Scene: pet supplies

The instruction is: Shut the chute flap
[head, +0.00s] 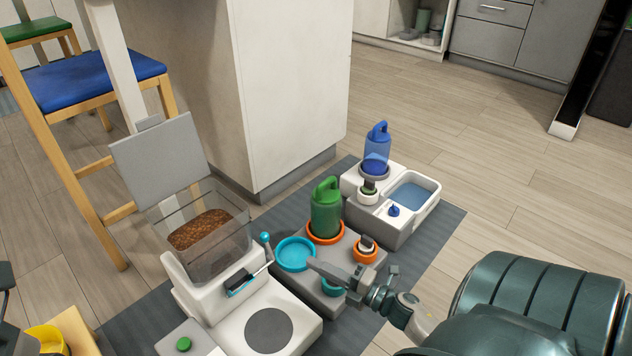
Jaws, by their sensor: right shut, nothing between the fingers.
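The pet feeder (268,305) is white with a clear hopper of brown kibble. On its front, below the hopper, a small teal flap (241,286) sits at the chute with a dark bar beside it. I cannot tell for sure how far the flap stands open. A lever with a blue knob (265,237) rises at the feeder's right side. My right gripper (316,266) is shut and empty. In the picture it is to the right of the flap, over the grey tray with the bowls, and apart from the flap. My left gripper is not in view.
The grey hopper lid (158,158) stands raised. A grey tray holds a teal bowl (295,253) and a green bottle (326,210). Behind it is a white water station (410,220) with a blue bottle (377,150). A yellow cup (46,340) is at lower left. Floor at right is clear.

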